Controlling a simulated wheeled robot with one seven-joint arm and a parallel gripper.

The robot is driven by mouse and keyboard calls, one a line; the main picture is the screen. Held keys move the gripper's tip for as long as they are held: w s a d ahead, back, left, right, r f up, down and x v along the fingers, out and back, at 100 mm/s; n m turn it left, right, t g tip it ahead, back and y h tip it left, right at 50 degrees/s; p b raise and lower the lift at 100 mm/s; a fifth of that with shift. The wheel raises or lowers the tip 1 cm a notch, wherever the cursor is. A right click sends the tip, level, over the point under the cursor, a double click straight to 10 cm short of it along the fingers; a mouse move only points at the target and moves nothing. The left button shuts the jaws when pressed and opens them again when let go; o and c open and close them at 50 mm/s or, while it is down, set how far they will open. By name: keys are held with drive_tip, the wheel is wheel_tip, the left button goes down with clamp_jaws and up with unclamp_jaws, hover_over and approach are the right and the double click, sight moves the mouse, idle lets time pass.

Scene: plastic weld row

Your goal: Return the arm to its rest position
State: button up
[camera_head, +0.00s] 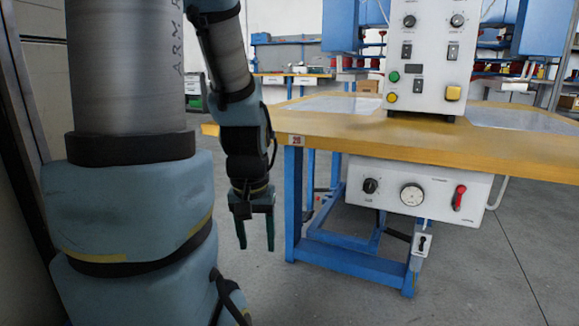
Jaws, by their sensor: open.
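My gripper (256,234) hangs at the end of my arm with its two dark green fingers pointing down. The fingers are apart and nothing shows between them. It is left of the blue leg of the workbench (240,128), below the level of the yellow-brown top. In the picture my forearm overlaps the left end of the bench top. I cannot tell the exact gap between my arm and the bench. My arm's large upper links fill the left of the view and hide what is behind them.
A white control box (430,57) with knobs and buttons stands on the bench. A second panel (419,194) with a gauge and red switch hangs beneath it. A dark wall edge (32,130) is close on the left. Grey floor (520,255) is clear at the lower right.

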wheel_tip(320, 180, up, 36)
drive_tip(key=p, duration=3.4)
drive_tip(key=shift+f, duration=0.15)
